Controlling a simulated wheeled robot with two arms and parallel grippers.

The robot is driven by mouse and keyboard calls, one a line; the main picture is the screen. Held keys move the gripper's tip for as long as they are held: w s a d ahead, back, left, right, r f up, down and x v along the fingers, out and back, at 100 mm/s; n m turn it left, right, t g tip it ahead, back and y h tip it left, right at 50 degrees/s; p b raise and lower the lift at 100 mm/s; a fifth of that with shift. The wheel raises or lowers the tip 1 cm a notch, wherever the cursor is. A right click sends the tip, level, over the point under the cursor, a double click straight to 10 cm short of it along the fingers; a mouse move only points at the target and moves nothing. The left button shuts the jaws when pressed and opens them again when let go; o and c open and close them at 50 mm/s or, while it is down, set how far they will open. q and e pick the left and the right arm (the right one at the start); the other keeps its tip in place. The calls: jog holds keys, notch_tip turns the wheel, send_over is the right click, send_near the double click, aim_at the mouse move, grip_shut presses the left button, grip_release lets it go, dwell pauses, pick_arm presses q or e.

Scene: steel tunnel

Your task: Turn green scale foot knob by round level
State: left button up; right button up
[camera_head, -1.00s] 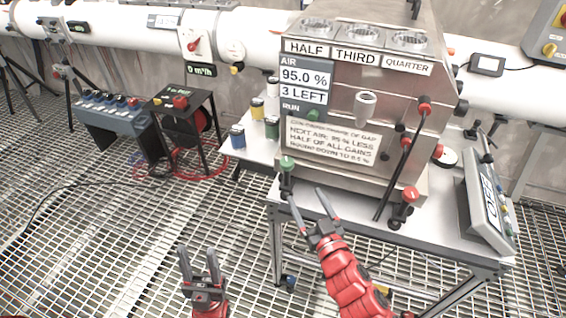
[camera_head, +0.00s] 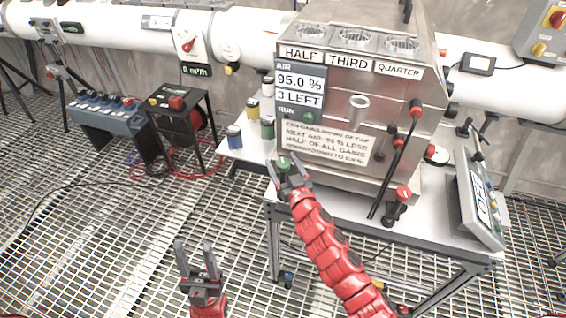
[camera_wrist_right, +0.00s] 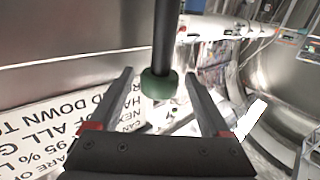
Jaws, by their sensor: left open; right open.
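The green knob (camera_head: 284,163) is at the front left corner of the metal machine (camera_head: 340,185). In the right wrist view the green knob (camera_wrist_right: 158,84) sits on a dark rod between the open fingers, with gaps on both sides. My right gripper (camera_head: 282,160) is open around it. My left gripper (camera_head: 194,244) is open and empty, low over the floor grating. A small round white item (camera_head: 438,154) stands at the machine's right; I cannot tell whether it is the round level.
A red knob (camera_head: 403,192) and a black lever (camera_head: 385,178) are at the machine's right front. A tilted display panel (camera_head: 480,200) stands on the table's right. Several small cans (camera_head: 234,137) stand left of the machine. The grating at left front is clear.

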grip_shut()
jog(key=shift+f+b, duration=0.1)
jog(key=shift+b, duration=0.2)
jog(key=m+h+b, duration=0.2)
jog(key=h+b, duration=0.1)
jog(key=b, duration=0.4)
jog(key=m+h+b, duration=0.1)
jog(key=h+b, duration=0.1)
jog(key=b, duration=0.5)
jog(key=m+t+h+b, duration=0.1)
jog(key=m+h+b, duration=0.1)
jog(key=b, duration=0.5)
jog(key=shift+f+m+h, duration=0.2)
jog(key=shift+m+h, duration=0.1)
jog(key=shift+h, duration=0.5)
jog(key=shift+r+m+h+b, duration=0.3)
jog(key=shift+h+b, duration=0.2)
jog(key=shift+b, duration=0.3)
jog(key=shift+d, duration=0.1)
grip_release()
